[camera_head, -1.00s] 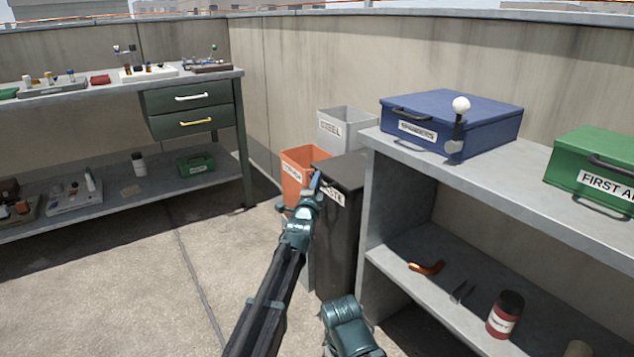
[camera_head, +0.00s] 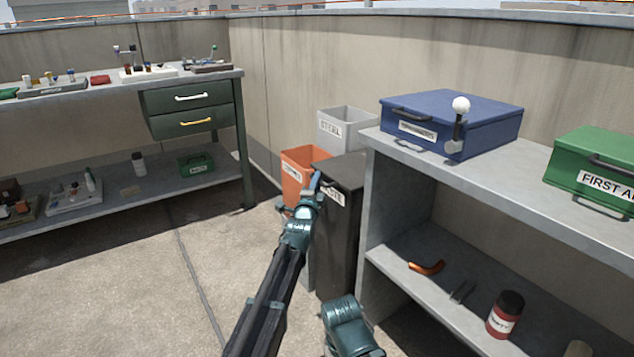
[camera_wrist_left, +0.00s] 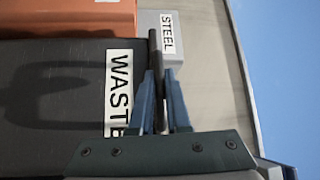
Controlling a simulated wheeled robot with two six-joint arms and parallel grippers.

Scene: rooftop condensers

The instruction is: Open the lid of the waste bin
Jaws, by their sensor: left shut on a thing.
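The waste bin (camera_head: 338,245) is a tall dark bin standing just left of the grey shelf unit. Its dark lid (camera_head: 345,168) lies flat and closed on top. A white WASTE label (camera_wrist_left: 118,90) shows in the left wrist view, and my gripper covers part of it in the head view. My left gripper (camera_head: 317,181) is at the bin's upper front edge. In the left wrist view its blue fingers (camera_wrist_left: 158,88) are shut on a thin dark bar (camera_wrist_left: 154,48), which looks like the lid's handle.
An orange bin (camera_head: 298,160) and a grey STEEL bin (camera_head: 345,124) stand left of and behind the waste bin. The shelf unit (camera_head: 480,180) carries a blue box (camera_head: 470,115) and a green first aid box (camera_head: 597,160). Floor (camera_head: 130,270) at left is clear.

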